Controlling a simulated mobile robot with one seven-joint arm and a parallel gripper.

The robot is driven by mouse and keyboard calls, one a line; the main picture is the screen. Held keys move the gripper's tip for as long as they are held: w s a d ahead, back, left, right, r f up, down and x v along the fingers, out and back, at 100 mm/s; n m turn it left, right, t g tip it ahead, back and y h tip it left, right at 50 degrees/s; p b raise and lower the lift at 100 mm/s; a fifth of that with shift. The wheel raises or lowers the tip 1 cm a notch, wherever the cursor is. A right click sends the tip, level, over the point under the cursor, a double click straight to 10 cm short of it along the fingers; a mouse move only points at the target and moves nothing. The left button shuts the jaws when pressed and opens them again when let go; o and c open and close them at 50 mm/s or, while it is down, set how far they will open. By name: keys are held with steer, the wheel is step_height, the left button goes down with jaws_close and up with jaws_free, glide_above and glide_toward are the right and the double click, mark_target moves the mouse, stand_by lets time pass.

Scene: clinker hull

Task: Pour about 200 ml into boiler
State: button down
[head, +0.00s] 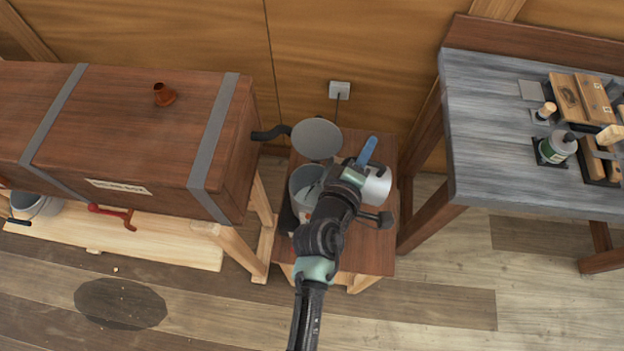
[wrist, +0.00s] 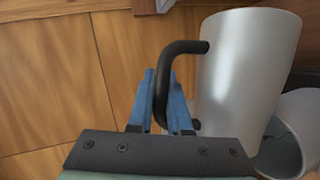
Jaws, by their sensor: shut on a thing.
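The boiler (head: 294,203) is a grey round pot on a low wooden stand, with its round grey lid (head: 316,139) up at its back edge. Its top is open; my arm hides part of it, and I cannot tell the level inside. My gripper (wrist: 163,88) is shut on the black handle of a pale grey jug (wrist: 240,75). In the head view the jug (head: 378,187) is held above the stand, right of the boiler. Its contents are hidden, and I cannot tell its exact tilt. A grey rounded vessel, probably the boiler (wrist: 300,115), shows behind the jug in the wrist view.
A grey-topped workbench (head: 490,150) with tools and a bottle (head: 557,147) stands right. The stand's right front top (head: 365,255) is bare. A bucket (head: 35,205) sits far left.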

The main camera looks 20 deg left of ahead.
mark_target(378, 163)
steer(key=shift+s+a+r+b, duration=0.1)
steer(key=shift+a+r+b, duration=0.1)
steer(key=shift+a+b, duration=0.2)
steer(key=d+p, duration=0.1)
steer(key=p, duration=0.1)
steer(key=d+m+p, duration=0.1)
steer(key=p, duration=0.1)
steer(key=d+p, duration=0.1)
steer(key=p, duration=0.1)
steer(key=shift+w+f+m+g+y+p, duration=0.3)
steer(key=shift+w+f+y, duration=0.05)
steer(key=shift+w+y, duration=0.05)
steer(key=shift+w+f+p, duration=0.1)
steer(key=shift+f+p, duration=0.2)
steer(key=shift+p, duration=0.15)
steer(key=shift+f, duration=0.3)
steer(key=shift+d+r+m+p, duration=0.2)
steer(key=shift+m+p, duration=0.2)
steer(key=shift+p, duration=0.85)
steer(key=shift+w+p, duration=0.1)
steer(key=shift+p, duration=0.45)
steer(key=shift+d+f+y+p, duration=0.1)
steer(key=shift+y+p, duration=0.3)
steer(key=shift+p, duration=0.05)
steer(key=p, duration=0.3)
steer(key=shift+m, duration=0.3)
